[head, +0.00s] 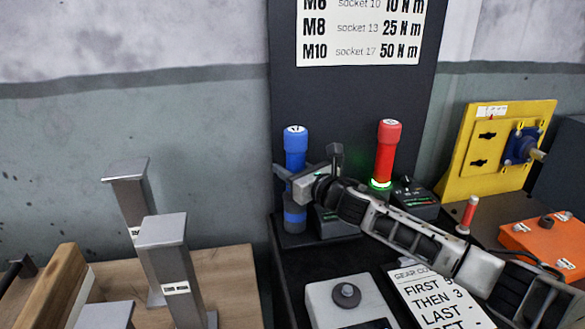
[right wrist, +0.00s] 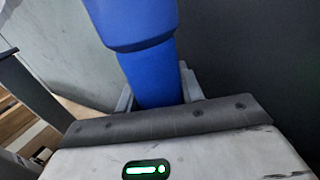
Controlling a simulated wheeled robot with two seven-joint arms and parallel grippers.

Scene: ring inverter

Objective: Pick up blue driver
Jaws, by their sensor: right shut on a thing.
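The blue driver (head: 295,147) stands upright at the left end of the black bench, in front of the dark panel. My right gripper (head: 286,178) comes in from the right and is shut on the driver's body below its head. In the right wrist view the blue driver (right wrist: 150,75) rises between the fingers of the right gripper (right wrist: 157,92). Its lower end, a blue band, shows beneath the gripper in the head view. I cannot tell whether it still rests in its holder. My left gripper is not in view.
A red driver (head: 386,155) stands just right, close to my right arm. A yellow fixture (head: 495,155) and an orange box (head: 543,240) are farther right. A grey box with a knob (head: 345,297) and a printed card (head: 440,300) lie in front. Grey metal posts (head: 165,262) stand left.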

